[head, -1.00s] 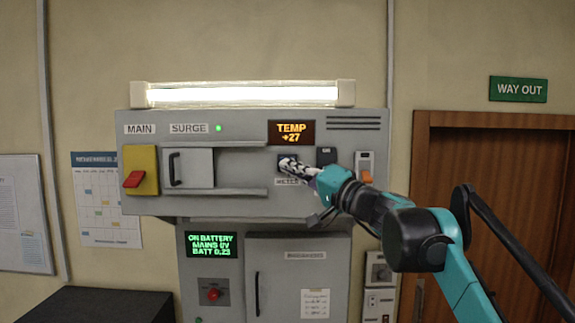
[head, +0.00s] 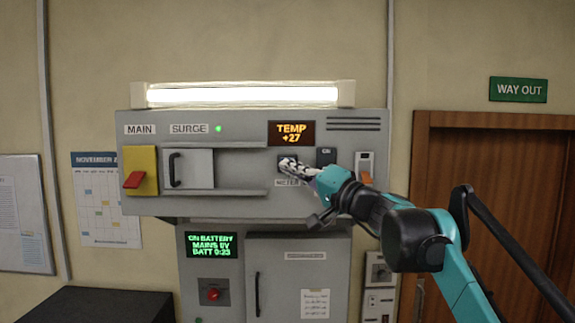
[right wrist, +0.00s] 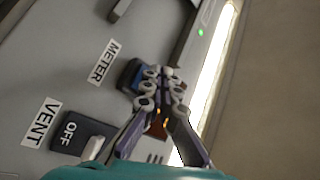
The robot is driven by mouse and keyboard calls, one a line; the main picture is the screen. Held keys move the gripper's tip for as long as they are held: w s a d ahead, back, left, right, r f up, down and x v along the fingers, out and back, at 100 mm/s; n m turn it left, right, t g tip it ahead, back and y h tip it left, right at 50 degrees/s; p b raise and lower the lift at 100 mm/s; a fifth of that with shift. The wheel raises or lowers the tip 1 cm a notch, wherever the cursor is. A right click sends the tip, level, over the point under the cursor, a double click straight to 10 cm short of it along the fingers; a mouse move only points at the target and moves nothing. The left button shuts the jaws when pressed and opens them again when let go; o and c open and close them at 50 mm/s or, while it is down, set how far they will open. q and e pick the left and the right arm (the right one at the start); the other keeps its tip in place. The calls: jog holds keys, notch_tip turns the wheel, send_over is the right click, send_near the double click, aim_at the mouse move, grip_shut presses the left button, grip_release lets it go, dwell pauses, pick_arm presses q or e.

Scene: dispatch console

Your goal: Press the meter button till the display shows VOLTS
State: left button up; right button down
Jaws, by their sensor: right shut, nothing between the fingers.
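The meter display (head: 291,133) shows TEMP +27 in orange on the upper panel. The meter button (head: 284,160) is a dark square above the METER label, partly hidden by my fingers; its blue edge shows in the right wrist view (right wrist: 130,72). My right gripper (head: 285,163) is shut and empty, its fingertips in front of the button. In the right wrist view the fingertips (right wrist: 155,76) overlap the button; I cannot tell whether they touch it. My left gripper is not in view.
Right of the button are a dark VENT switch (head: 326,157) and an orange switch (head: 366,178). A yellow MAIN plate with a red switch (head: 133,180) is at left. A lower green screen (head: 211,245) reads ON BATTERY. A ledge (head: 215,194) juts out at left.

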jog(key=shift+w, duration=0.35)
jog(key=shift+w+p, duration=0.35)
jog(key=shift+p, duration=0.1)
dwell(0.5)
jog(key=shift+s, duration=0.85)
